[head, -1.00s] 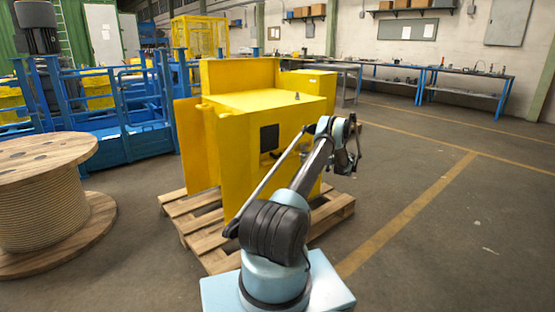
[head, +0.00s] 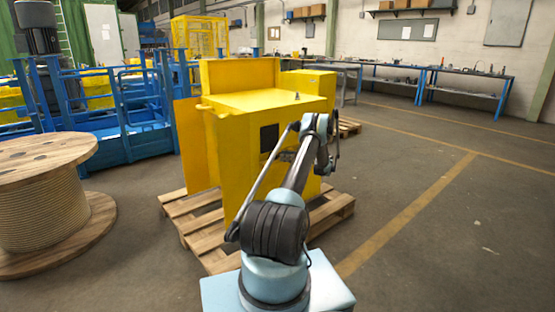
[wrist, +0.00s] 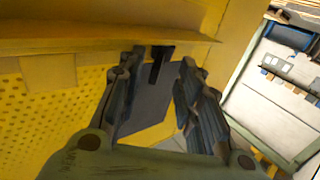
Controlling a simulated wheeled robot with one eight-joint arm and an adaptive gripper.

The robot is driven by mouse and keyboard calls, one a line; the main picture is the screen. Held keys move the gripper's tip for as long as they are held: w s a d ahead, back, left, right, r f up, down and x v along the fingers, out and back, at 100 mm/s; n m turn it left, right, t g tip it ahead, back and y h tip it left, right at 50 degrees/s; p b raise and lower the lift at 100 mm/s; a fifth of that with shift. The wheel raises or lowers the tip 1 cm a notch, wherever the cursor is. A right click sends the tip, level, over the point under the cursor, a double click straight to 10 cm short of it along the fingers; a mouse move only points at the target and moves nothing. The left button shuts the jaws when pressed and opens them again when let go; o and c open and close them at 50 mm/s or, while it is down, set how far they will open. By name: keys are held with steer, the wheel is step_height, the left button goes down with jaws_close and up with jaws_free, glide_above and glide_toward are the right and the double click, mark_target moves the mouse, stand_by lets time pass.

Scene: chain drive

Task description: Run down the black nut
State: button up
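I cannot make out the black nut for sure in either view. The yellow machine housing (head: 240,150) stands on a wooden pallet, with a dark square opening or panel (head: 269,138) on its front. My gripper (wrist: 163,62) is open in the wrist view, its two dark fingers spread apart with nothing visibly held. Between and beyond the fingertips a small dark upright piece (wrist: 158,68) hangs below a yellow ledge (wrist: 100,42), in front of a dark grey panel (wrist: 150,108). Whether this piece bears the nut is unclear. In the head view, my arm's end is at the housing's right front.
The wooden pallet (head: 333,208) sticks out under the housing. A small dark peg (head: 296,96) stands on the housing's top. A wooden cable spool (head: 40,200) and blue frames (head: 120,130) stand at left. The floor at right is clear up to the workbenches (head: 450,77).

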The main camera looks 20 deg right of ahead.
mark_target(278, 156)
steer(key=shift+x, duration=2.2)
jaws_close()
steer(key=shift+a, duration=0.1)
